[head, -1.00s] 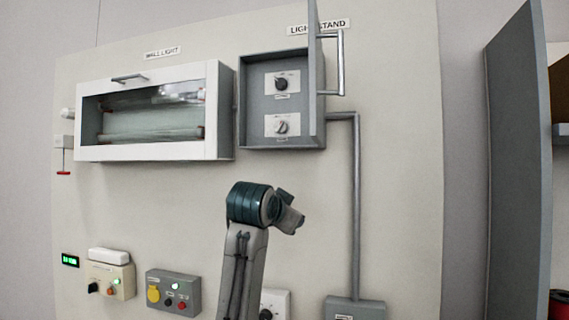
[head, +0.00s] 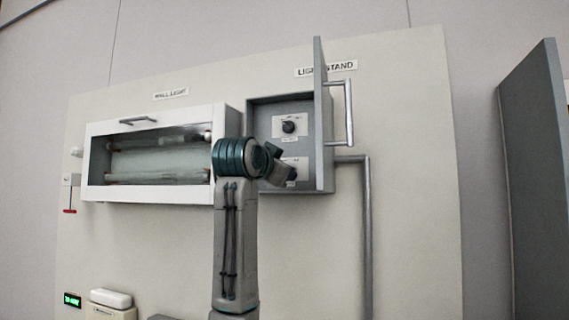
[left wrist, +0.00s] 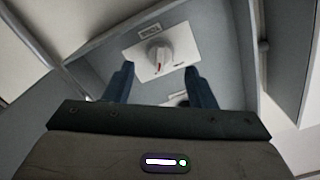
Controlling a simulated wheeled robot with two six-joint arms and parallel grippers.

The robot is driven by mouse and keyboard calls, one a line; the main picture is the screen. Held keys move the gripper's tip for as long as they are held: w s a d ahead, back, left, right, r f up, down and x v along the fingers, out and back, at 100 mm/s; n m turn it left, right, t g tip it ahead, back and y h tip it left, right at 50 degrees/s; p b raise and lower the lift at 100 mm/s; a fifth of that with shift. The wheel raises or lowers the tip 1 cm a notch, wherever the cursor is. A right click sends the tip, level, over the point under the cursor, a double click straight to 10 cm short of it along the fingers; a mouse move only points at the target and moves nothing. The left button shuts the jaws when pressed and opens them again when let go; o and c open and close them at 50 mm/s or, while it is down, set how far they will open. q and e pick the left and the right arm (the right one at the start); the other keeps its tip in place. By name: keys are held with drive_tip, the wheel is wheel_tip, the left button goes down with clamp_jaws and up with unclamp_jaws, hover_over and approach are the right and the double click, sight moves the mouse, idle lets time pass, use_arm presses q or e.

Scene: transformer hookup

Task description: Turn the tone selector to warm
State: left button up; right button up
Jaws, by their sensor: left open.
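The grey light stand box (head: 262,186) is open on the wall, with two knobs on white plates. The upper knob (head: 288,126) is black. The lower knob is pale with a red mark and shows clearly in the left wrist view (left wrist: 158,55); its plate (head: 303,164) is partly hidden by my gripper in the head view. The labels are too small to read, so I cannot tell which is the tone selector. My left gripper (head: 284,176) is at the lower knob. Its fingers (left wrist: 160,84) are apart with nothing between them. My right gripper is out of view.
The box's open door (head: 319,120) stands out edge-on at its right, with a handle (head: 350,115). The wall light (head: 150,158) hangs to the left. A conduit (head: 367,230) runs down at right, and a grey panel (head: 535,180) stands at far right.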

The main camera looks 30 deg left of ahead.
use_arm(q)
drive_tip(key=shift+p+x, duration=0.6)
drive_tip(key=shift+x, duration=1.3)
drive_tip(key=c, duration=1)
